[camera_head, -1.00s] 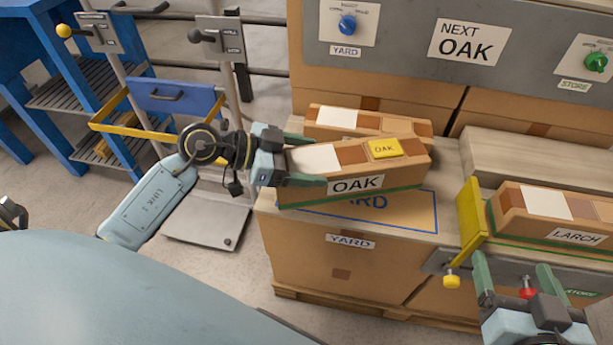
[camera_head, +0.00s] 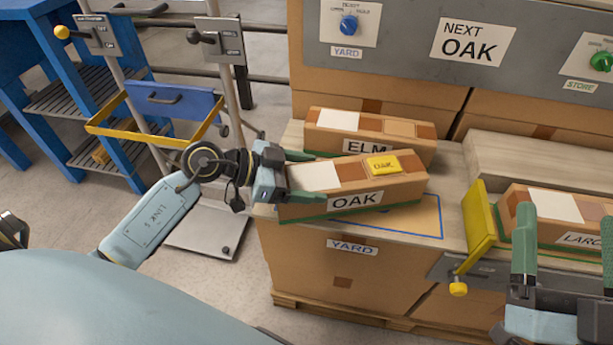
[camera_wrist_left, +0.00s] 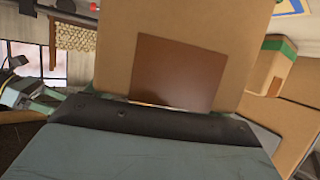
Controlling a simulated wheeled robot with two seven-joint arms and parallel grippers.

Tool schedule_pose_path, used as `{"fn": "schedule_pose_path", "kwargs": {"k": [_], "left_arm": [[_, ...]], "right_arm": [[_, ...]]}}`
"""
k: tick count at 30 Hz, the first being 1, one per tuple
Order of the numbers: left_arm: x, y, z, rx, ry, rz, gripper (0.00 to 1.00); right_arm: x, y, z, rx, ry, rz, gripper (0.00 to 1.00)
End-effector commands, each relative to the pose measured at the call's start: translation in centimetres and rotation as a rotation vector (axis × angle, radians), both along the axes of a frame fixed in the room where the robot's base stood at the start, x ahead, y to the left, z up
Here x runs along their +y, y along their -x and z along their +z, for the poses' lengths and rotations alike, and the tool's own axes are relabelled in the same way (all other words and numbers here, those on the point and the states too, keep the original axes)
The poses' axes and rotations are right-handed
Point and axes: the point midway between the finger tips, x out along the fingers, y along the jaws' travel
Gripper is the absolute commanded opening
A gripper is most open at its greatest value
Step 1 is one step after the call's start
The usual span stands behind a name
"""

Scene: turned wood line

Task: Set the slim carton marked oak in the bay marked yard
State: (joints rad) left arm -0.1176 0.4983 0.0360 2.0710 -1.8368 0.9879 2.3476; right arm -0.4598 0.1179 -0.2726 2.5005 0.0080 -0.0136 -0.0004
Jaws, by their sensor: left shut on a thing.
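The slim carton marked oak (camera_head: 352,199) is a long brown box with a white panel and a yellow OAK tag on top. My left gripper (camera_head: 288,180) is shut on its left end. The carton lies over the bay marked yard (camera_head: 405,236), a blue-outlined area with a YARD label on the front; I cannot tell whether it touches the surface. In the left wrist view the carton (camera_wrist_left: 180,30) fills the middle, close to the jaws. My right gripper (camera_head: 565,250) is in front of the larch carton, its two fingers apart and nothing visible between them.
A carton marked elm (camera_head: 372,130) lies just behind the oak carton. A carton marked larch (camera_head: 570,215) lies to the right, beyond a yellow plate (camera_head: 478,226). A grey panel (camera_head: 410,55) reading NEXT OAK stands behind.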

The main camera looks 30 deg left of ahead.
Motion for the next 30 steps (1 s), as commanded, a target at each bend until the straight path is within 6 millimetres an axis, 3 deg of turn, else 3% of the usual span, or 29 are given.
{"fn": "schedule_pose_path", "kwargs": {"k": [14, 15, 18, 30], "left_arm": [[-0.01, -0.05, -0.12, -0.002, 0.003, 0.001, 0.44], [0.01, -0.01, -0.26, 0.001, 0.001, 0.0, 0.85], [0.01, -0.01, -0.27, 0.001, 0.001, 0.0, 0.98], [0.0, -0.01, -0.01, -0.001, -0.001, -0.001, 1.0]], "right_arm": [[-0.01, -0.37, -0.62, 0.048, 0.016, -0.003, 0.79], [0.0, -0.41, -0.75, 0.053, 0.018, -0.003, 0.79], [0.0, -0.41, -0.77, 0.054, 0.018, -0.003, 0.79], [-0.07, -0.06, -0.29, 0.008, 0.004, -0.002, 0.79]]}}
